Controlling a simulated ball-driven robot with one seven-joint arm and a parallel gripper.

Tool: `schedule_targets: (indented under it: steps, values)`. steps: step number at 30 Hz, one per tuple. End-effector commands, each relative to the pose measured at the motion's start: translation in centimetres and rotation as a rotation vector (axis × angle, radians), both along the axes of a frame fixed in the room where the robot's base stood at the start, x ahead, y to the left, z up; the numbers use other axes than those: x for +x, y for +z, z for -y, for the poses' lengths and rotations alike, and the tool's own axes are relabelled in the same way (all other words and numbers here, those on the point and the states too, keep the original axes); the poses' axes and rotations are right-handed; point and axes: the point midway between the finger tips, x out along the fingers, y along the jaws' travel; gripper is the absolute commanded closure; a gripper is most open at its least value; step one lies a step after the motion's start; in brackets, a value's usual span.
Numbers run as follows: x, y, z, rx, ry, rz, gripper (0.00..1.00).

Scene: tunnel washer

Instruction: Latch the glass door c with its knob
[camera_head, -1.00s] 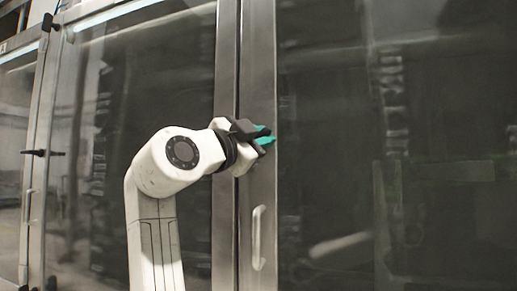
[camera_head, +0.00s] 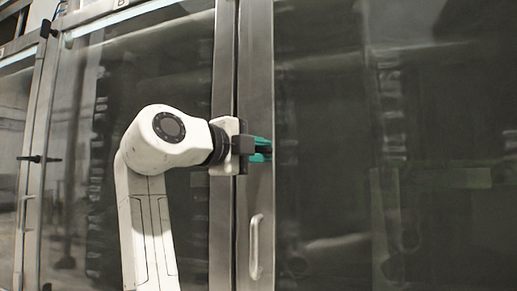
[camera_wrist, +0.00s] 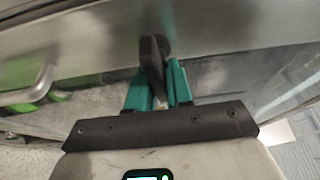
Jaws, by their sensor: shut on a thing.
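The dark knob (camera_wrist: 153,57) shows in the wrist view as an upright narrow piece with a rounded base on the steel door frame. My gripper (camera_wrist: 159,70) is shut on it, with one teal finger on each side. In the head view my gripper (camera_head: 268,149) is at the steel frame strip between two glass panes, and it hides the knob. The large glass door (camera_head: 335,110) to the right has a steel edge (camera_head: 257,70) that appears closed against the neighbouring frame. I cannot read which letter marks it.
A pale bar handle (camera_head: 255,247) is on the steel edge below my gripper; a bar handle (camera_wrist: 30,88) also shows left in the wrist view. Another glass door (camera_head: 90,120) and a dark knob (camera_head: 38,159) are to the left.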

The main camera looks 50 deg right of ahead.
Motion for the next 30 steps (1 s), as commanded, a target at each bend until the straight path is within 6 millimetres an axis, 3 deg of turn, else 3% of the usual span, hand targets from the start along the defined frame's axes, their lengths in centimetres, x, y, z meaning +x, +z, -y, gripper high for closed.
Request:
schedule_targets:
  steps: [17,18,21,24,30]
  values:
    - [0.06,-0.24,0.05,0.017,0.001,0.031,1.00]
    - [0.06,-0.24,0.05,0.017,0.001,0.031,0.78]
    - [0.05,-0.21,0.04,0.016,0.000,0.031,0.68]
    - [0.05,-0.17,0.03,0.015,0.000,0.031,0.62]
    - [0.03,-0.11,-0.04,0.014,0.001,0.032,0.62]
